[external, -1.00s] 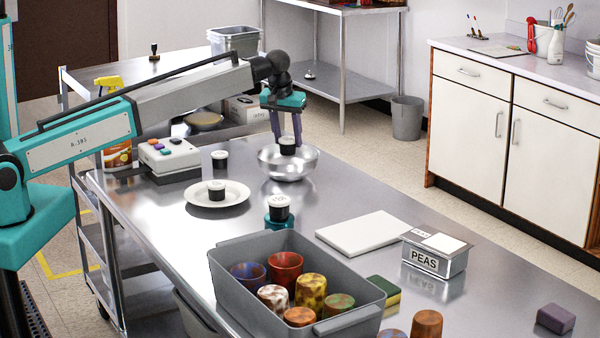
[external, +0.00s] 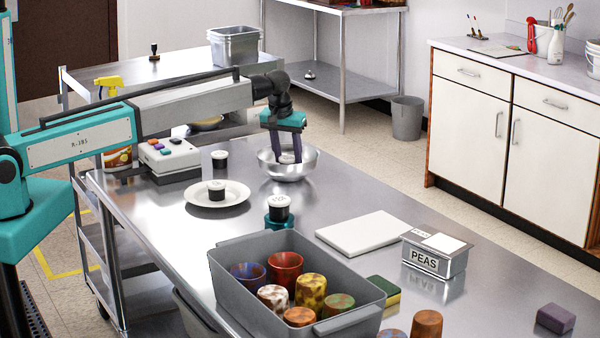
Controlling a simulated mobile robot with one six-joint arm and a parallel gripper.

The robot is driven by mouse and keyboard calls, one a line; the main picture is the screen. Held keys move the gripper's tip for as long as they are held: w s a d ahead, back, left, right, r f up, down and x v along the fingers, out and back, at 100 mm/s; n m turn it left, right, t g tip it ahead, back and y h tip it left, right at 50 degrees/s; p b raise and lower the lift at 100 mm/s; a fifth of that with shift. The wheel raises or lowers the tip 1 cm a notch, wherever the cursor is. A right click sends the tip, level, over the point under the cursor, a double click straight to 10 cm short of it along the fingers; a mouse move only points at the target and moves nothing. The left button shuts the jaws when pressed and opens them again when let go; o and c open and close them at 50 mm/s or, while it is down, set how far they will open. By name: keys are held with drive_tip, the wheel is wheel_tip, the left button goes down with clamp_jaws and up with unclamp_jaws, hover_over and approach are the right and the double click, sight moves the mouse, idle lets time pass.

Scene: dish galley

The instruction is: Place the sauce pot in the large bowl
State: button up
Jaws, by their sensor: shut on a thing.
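The large bowl (external: 290,172) is a shiny metal bowl on the steel table. My gripper (external: 287,156) points down into it, with its fingertips below the rim line. It is shut on a small dark sauce pot, which is mostly hidden between the fingers and behind the bowl's near wall. I cannot tell whether the pot touches the bowl's bottom. Similar black pots with white lids stand elsewhere: one on the table (external: 220,160), one on a white plate (external: 217,191), and one on a teal stand (external: 279,209).
A grey bin (external: 290,262) with several coloured cups stands in front. A white board (external: 362,232) and a PEAS tin (external: 434,257) lie to the right. A control box (external: 168,157) with coloured buttons is at the left. The table right of the bowl is clear.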

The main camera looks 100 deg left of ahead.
drive_tip(key=shift+f, duration=0.4)
drive_tip(key=shift+f, duration=0.1)
drive_tip(key=o, duration=1.2)
drive_tip(key=shift+c, duration=0.2)
drive_tip(key=shift+r, duration=0.25)
drive_tip(key=b+v, duration=0.3)
drive_tip(key=v, duration=0.8)
drive_tip(key=shift+r, duration=0.35)
